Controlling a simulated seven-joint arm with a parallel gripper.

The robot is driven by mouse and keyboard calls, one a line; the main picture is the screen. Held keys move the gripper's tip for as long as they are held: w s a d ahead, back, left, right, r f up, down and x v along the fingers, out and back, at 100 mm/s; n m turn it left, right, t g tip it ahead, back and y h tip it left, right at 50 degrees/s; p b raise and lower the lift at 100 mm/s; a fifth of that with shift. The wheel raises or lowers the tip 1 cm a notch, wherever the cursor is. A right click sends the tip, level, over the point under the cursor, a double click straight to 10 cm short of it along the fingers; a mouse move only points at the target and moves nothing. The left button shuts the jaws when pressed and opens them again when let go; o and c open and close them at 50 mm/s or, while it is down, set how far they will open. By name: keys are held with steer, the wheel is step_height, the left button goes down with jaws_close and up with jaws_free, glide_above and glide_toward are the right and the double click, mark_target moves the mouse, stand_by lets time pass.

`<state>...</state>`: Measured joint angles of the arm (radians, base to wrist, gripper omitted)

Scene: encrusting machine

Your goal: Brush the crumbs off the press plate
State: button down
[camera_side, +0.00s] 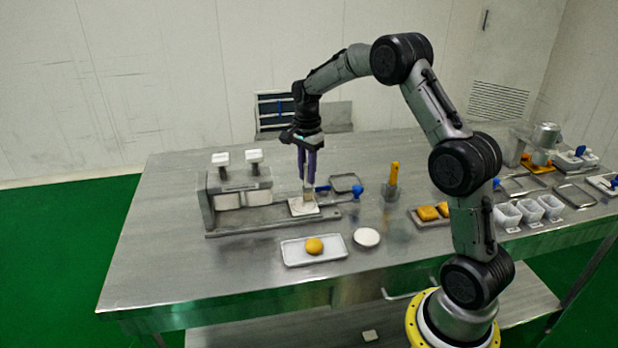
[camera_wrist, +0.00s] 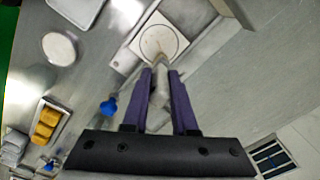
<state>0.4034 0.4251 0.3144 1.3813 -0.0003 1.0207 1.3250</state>
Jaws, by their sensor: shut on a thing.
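The press plate (camera_side: 299,211) is a white square beside the grey press machine (camera_side: 232,198) in the side view. In the wrist view the press plate (camera_wrist: 175,27) shows a dark circle line and a tan patch near its middle. My gripper (camera_side: 307,174), with purple fingers, points down above the plate. In the wrist view my gripper (camera_wrist: 160,75) is shut on a pale brush (camera_wrist: 158,88). The brush (camera_side: 308,195) reaches down to the plate; I cannot tell whether it touches. Separate crumbs are too small to make out.
A white tray (camera_side: 292,258) with a yellow dough ball (camera_side: 314,246) and a white disc (camera_side: 366,237) lie in front. A blue knob (camera_side: 358,191) is right of the plate. A yellow-handled tool (camera_side: 393,175) stands farther right. The table's front left is clear.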

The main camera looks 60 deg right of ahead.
steer(key=shift+w+d, duration=0.3)
steer(key=shift+d, duration=0.1)
steer(key=shift+s+a+f, duration=0.15)
steer(key=shift+s+a, duration=1.65)
steer(key=shift+a, duration=0.05)
step_height(320, 180, up, 8)
steer(key=shift+f, duration=0.1)
